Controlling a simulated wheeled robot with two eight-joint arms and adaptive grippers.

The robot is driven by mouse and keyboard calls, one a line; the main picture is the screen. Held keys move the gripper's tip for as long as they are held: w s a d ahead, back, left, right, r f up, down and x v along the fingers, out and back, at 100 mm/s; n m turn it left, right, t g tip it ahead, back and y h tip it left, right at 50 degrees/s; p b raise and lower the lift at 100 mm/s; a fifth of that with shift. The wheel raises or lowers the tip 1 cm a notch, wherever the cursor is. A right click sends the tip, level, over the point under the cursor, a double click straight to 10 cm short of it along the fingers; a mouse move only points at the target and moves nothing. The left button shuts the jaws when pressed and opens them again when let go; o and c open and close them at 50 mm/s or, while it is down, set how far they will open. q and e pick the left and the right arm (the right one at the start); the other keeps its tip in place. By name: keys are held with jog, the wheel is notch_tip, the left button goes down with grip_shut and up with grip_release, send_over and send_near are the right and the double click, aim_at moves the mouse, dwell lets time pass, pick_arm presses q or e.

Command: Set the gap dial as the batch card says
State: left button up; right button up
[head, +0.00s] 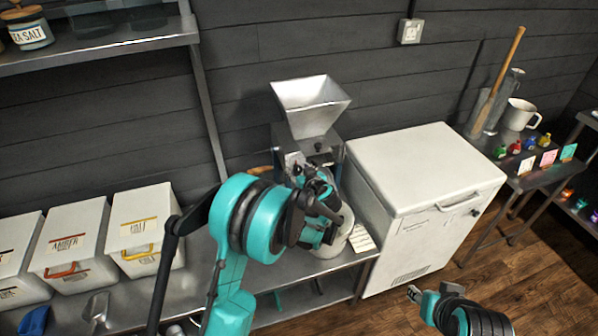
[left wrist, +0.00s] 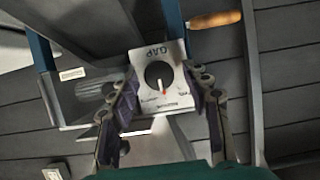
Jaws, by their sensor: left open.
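The grain mill (head: 312,105) with its metal hopper stands on the bench. Its white gap plate (left wrist: 171,58) shows upside down in the left wrist view, with a round black gap dial (left wrist: 157,75). A reddish mark on the dial points toward the bottom of that picture; the scale is too small to read. My left gripper (head: 306,178) is at the mill's front, its open fingers on either side of the dial; I cannot tell whether they touch it. A pale card with lines (head: 361,238) lies by the mill, unreadable. My right gripper (head: 420,293) is low at the right, away from the mill.
A white chest (head: 420,165) stands close right of the mill. White grain bins (head: 140,228) and a metal scoop (head: 96,308) are at the left. A wooden handle (left wrist: 213,20) sticks out near the dial. A side table at right holds a mug (head: 521,114) and small coloured items.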

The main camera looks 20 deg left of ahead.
pick_arm(q)
grip_shut()
jog(key=shift+m, duration=0.3)
jog(key=shift+w+d+f+m+g+y+b, duration=0.1)
jog(key=shift+d+m+g+y+b, duration=0.1)
jog(key=shift+m+g+y+b, duration=0.65)
jog(key=shift+d+m+y+b, duration=0.1)
jog(key=shift+m+y+b, duration=0.15)
jog(key=shift+m+y, duration=0.55)
jog(key=shift+m+y+b, duration=0.2)
jog(key=shift+m+y, duration=0.05)
jog(key=shift+m, duration=0.9)
grip_release()
jog(key=shift+w, duration=0.1)
